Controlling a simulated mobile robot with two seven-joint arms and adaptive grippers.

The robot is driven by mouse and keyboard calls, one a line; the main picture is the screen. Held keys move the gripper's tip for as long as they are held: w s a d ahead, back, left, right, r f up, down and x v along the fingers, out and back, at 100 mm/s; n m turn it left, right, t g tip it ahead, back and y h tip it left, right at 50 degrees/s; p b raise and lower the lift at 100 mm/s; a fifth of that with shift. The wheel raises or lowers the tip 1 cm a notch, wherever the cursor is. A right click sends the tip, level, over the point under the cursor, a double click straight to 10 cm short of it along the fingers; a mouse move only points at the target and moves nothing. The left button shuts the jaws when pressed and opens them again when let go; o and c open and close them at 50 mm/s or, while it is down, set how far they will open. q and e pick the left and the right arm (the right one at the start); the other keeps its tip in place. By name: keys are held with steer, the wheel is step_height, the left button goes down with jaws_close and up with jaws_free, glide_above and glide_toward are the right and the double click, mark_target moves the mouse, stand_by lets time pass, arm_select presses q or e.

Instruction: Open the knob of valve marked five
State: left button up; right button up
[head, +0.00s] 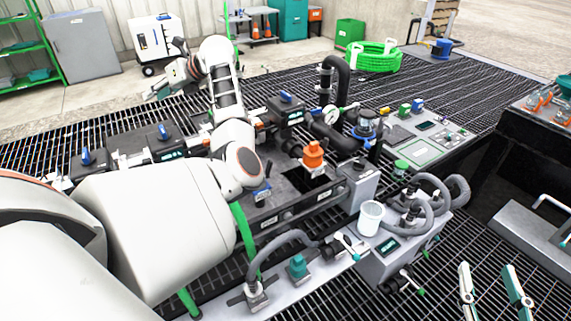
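The manifold has several dark valve bodies with blue knobs: one at the far left (86,156), one beside it (163,132), one behind the middle (286,97) and one low in front (262,192). Their small labels are too small to read, so I cannot tell which valve is marked five. My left gripper (153,92) is raised beyond the manifold, apart from the knobs; its fingers are too small and angled to judge. My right gripper (487,268) is open and empty at the lower right, over the grating. My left arm hides part of the manifold.
An orange valve (313,155), a black bent pipe (340,75) and a white cup (370,217) stand around the middle. Grey hoses (430,195) loop at the right. Open grating (440,70) lies behind.

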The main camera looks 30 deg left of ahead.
arm_select(q)
steer(key=s+a+r+m+g+y, duration=0.1)
steer(key=s+a+r+g+y, duration=0.1)
steer(key=s+a+r+y, duration=0.25)
steer(key=w+d+r+m+t+y, duration=0.1)
steer(key=w+d+m+t+y, duration=0.3)
steer(key=d+m+t, duration=0.25)
steer(key=w+d+r+m+t+y, duration=0.2)
steer(key=w+d+m+t+y, duration=0.2)
steer(key=d+m+t, duration=0.3)
steer(key=d+f+m+t+h, duration=0.4)
steer(key=d+f+m+h, duration=0.2)
steer(key=d, duration=0.5)
steer(key=d+f+m+t+h, duration=0.5)
steer(key=d+m+h, duration=0.3)
steer(key=d+m, duration=0.2)
steer(key=d+f+m+t+h, duration=0.5)
steer(key=d+f+m+h, duration=0.2)
steer(key=d, duration=0.4)
steer(key=shift+w+d+f+m, duration=0.25)
steer(key=shift+f+m, duration=0.35)
steer(key=shift+m, duration=0.65)
arm_select(e)
steer(key=shift+w+a+r, duration=0.2)
steer(key=shift+w+a, duration=0.6)
steer(key=shift+w, duration=0.15)
arm_select(q)
steer(key=shift+h, duration=0.25)
